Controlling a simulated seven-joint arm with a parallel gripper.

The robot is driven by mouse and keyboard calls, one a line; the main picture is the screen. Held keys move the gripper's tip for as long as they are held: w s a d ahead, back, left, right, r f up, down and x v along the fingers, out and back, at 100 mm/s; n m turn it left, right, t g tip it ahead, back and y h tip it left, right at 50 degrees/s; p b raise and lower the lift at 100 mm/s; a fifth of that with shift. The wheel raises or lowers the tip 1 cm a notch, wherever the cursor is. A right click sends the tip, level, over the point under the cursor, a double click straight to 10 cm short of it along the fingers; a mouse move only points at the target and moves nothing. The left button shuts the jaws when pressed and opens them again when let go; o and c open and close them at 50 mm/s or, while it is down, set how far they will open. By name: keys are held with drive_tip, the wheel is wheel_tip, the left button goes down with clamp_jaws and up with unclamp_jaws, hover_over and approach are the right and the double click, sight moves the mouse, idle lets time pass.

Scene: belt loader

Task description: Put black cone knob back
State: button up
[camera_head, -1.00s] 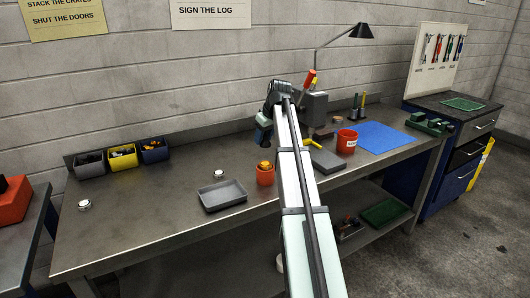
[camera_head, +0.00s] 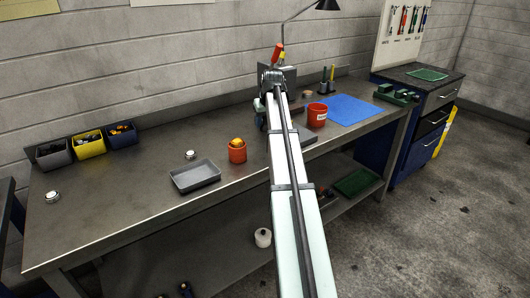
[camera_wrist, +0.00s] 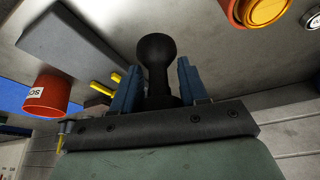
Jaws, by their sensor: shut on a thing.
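The black cone knob (camera_wrist: 155,60) is held between the two blue fingers of my gripper (camera_wrist: 158,85) in the wrist view. Its rounded end points away from the palm and its wider foot sits low between the fingers. In the head view my gripper shows only as a small blue part (camera_head: 260,118) beside my arm, above the back of the bench. The knob is hidden there by my arm. I cannot make out the knob's own place in either view.
On the bench (camera_head: 120,205) stand a red cup (camera_head: 317,115), an orange holder with a yellow top (camera_head: 237,151), a grey tray (camera_head: 195,176) and a blue mat (camera_head: 352,109). A grey block (camera_wrist: 75,42) lies near my gripper. Small bins (camera_head: 88,145) line the back left.

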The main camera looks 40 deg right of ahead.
drive_tip(key=shift+f+m, duration=0.25)
drive_tip(key=shift+m, duration=0.05)
drive_tip(key=shift+f, duration=4.75)
drive_tip(key=shift+f, duration=0.15)
drive_tip(key=o, duration=1.1)
drive_tip(key=v, duration=1.2)
drive_tip(key=shift+w+a, duration=0.1)
drive_tip(key=shift+a, duration=0.05)
